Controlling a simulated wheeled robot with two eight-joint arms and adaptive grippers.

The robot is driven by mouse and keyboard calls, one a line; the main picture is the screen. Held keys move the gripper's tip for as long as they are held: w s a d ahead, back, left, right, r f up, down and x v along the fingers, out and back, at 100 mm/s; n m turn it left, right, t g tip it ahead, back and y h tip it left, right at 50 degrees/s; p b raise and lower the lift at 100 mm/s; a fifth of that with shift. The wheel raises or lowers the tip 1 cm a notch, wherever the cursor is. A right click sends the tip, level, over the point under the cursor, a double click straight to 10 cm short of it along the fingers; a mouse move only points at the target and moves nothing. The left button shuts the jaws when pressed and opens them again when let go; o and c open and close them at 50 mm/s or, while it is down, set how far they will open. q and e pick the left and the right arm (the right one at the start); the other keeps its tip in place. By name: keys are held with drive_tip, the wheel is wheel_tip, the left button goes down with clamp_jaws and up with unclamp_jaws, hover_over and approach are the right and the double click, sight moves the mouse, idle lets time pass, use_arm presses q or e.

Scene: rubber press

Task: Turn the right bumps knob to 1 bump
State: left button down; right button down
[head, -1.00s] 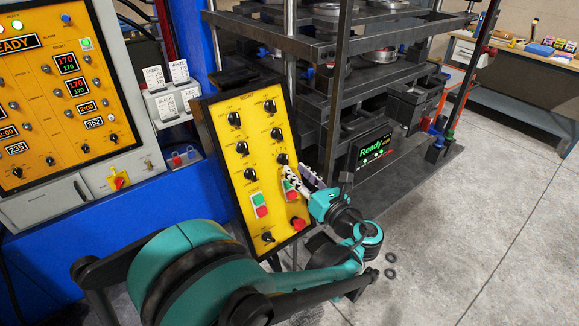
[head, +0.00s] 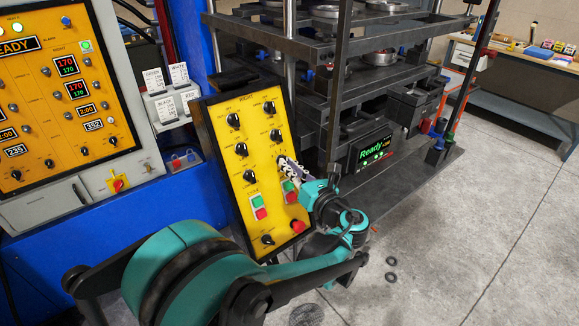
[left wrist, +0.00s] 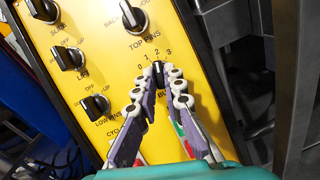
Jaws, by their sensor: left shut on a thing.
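The right bumps knob (left wrist: 158,68) is a small black knob on a yellow panel (left wrist: 105,22), below the marks 0, 1, 2 and 3. In the left wrist view its upper end sits just under the 2; its exact setting is hard to tell. My left gripper (left wrist: 157,76) has its two fingertips closed on the knob's sides. In the head view, my left gripper (head: 281,163) reaches the panel from the lower right, and its fingers cover the knob there. My right gripper is not in view.
Other black knobs, such as the top pins knob (left wrist: 135,19), stand close on the panel. Green and red buttons (head: 290,192) and a red round button (head: 298,226) sit just below my fingers. The dark press (head: 345,110) stands right behind the panel.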

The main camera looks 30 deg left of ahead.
use_arm(q)
drive_tip(key=shift+n, duration=0.3)
drive_tip(key=shift+w+n+g+y, duration=0.1)
drive_tip(key=shift+n+g+y, duration=0.45)
drive_tip(key=shift+n, duration=1.15)
drive_tip(key=shift+w+n+g+y, duration=0.15)
drive_tip(key=shift+n+g, duration=0.7)
drive_tip(key=shift+n, duration=0.85)
drive_tip(key=c, duration=1.6)
unclamp_jaws()
drive_tip(key=shift+d, duration=0.1)
drive_tip(key=v, duration=1.2)
